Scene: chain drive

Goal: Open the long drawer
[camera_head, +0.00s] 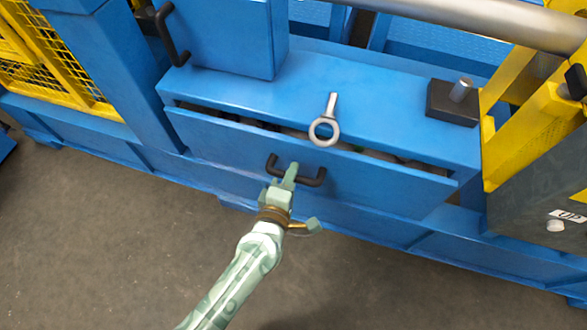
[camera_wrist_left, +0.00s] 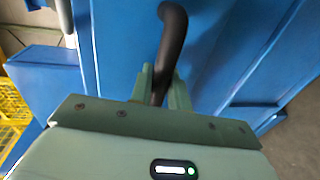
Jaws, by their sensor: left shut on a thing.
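The long drawer (camera_head: 230,142) is a wide blue front in the blue machine body. A narrow dark gap shows along its top edge, so it stands slightly out. Its black bar handle (camera_head: 313,180) is at the middle of the front. My left gripper (camera_head: 292,172) is at this handle. In the left wrist view the black handle (camera_wrist_left: 172,45) passes between the fingers of my left gripper (camera_wrist_left: 158,88), which are shut on it. The middle of the handle is hidden behind the fingers. My right gripper is not in view.
A grey ring-ended tool (camera_head: 324,130) lies on the blue ledge above the drawer. A blue cabinet (camera_head: 232,35) with a black handle (camera_head: 165,30) stands at upper left. A dark block (camera_head: 440,104) with a metal pin sits at right. The floor (camera_head: 120,240) in front is clear.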

